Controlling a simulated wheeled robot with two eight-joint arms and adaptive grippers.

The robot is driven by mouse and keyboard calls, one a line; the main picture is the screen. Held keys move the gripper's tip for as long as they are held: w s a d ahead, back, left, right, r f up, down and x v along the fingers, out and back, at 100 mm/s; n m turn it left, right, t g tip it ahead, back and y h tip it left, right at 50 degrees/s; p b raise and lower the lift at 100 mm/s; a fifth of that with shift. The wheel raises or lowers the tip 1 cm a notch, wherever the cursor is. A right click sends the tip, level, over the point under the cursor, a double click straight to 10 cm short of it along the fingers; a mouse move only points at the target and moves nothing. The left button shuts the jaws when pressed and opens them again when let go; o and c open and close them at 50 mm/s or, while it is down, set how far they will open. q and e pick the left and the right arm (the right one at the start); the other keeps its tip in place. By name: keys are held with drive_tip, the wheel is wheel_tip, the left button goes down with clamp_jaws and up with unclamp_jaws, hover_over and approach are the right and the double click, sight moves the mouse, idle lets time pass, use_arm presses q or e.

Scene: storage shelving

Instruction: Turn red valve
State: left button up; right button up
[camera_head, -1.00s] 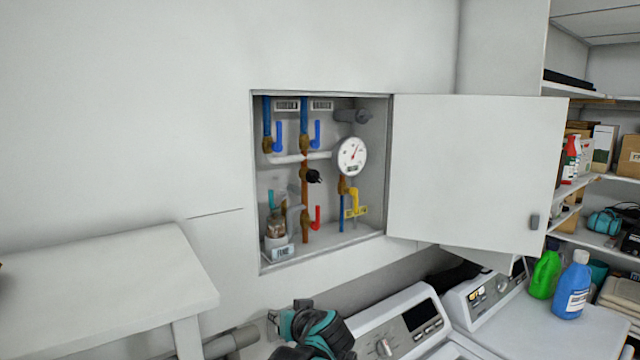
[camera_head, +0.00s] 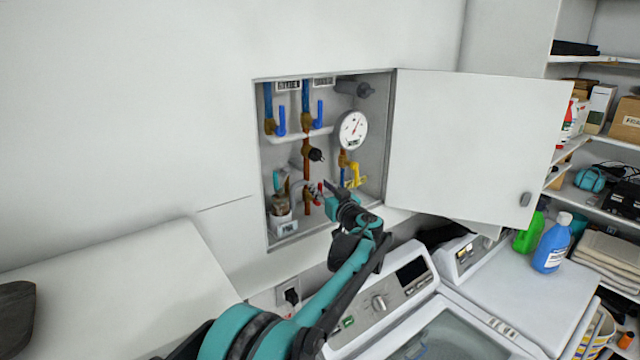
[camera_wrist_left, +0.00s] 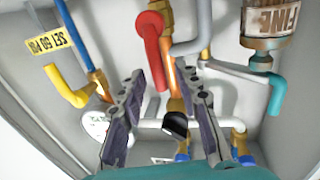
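The red valve (camera_head: 319,190) is low inside the open wall cabinet, on a copper pipe, and is partly hidden by my left gripper in the head view. In the left wrist view the red valve handle (camera_wrist_left: 152,45) is large, its free end reaching toward the gap between the fingertips. My left gripper (camera_head: 332,187) is at the cabinet's lower opening, right beside the red handle. In the left wrist view my left gripper (camera_wrist_left: 163,80) has its fingers apart, with nothing clamped; whether a finger touches the handle I cannot tell. My right gripper is not in view.
A yellow valve (camera_head: 356,176), a black knob (camera_head: 316,155), a round gauge (camera_head: 352,130), blue handles (camera_head: 281,120) and a filter jar (camera_head: 280,208) crowd the cabinet. Its door (camera_head: 465,150) stands open to the right. A washing machine (camera_head: 400,290) stands below; a white table (camera_head: 120,290) is left.

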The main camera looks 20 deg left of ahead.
use_arm(q)
drive_tip(key=shift+w+a, duration=0.25)
drive_tip(key=shift+w, duration=0.05)
drive_tip(key=shift+r, duration=0.1)
clamp_jaws()
